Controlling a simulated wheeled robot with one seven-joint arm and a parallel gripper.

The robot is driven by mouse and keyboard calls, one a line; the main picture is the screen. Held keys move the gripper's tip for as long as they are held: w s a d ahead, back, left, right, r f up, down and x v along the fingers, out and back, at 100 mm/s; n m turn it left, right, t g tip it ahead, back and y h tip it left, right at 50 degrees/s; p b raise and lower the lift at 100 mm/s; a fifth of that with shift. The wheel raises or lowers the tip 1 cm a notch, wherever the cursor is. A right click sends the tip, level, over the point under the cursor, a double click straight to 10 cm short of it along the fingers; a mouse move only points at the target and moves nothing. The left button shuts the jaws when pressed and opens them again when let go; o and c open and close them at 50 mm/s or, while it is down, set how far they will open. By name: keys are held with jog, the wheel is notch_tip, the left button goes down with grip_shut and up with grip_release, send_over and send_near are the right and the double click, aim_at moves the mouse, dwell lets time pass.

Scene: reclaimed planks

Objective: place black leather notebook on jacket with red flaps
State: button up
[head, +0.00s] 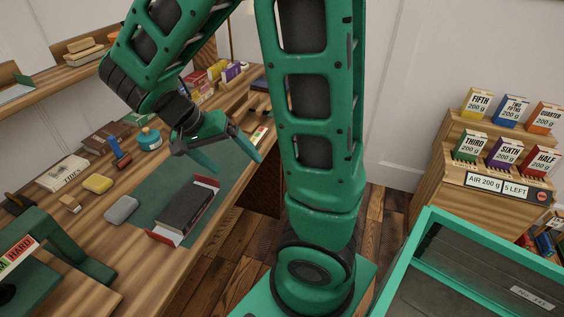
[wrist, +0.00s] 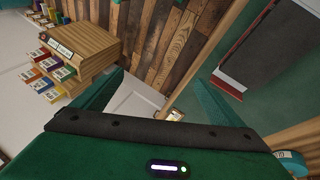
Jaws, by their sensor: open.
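The black leather notebook (head: 186,204) lies flat on the jacket with red flaps (head: 164,236), on the green mat on the bench. The jacket's red and white ends stick out beyond the notebook at both ends; its middle is hidden under the notebook. In the wrist view the notebook (wrist: 272,45) shows at the upper right, with a jacket flap (wrist: 229,84) at its near end. My gripper (head: 236,165) is open and empty, above the mat near the notebook's far end and apart from it. Its fingers (wrist: 158,80) are spread in the wrist view.
A green mat (head: 165,195) covers part of the wooden bench. A tea-box shelf (head: 490,183) and green-rimmed bin (head: 440,214) are at right.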

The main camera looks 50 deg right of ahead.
jog(key=s+d+r+n+t+y, duration=0.1)
jog(key=s+d+r+n+y, duration=0.1)
jog(key=s, duration=0.5)
jog(key=s+d+r+n+t+y, duration=0.1)
jog(key=s+d+n+y, duration=0.1)
jog(key=s, duration=0.5)
jog(key=shift+r+n+y, duration=0.4)
jog(key=shift+y, duration=0.4)
jog(key=shift+d, duration=0.1)
jog(key=shift+w+f, duration=0.25)
jog(key=shift+w, duration=0.3)
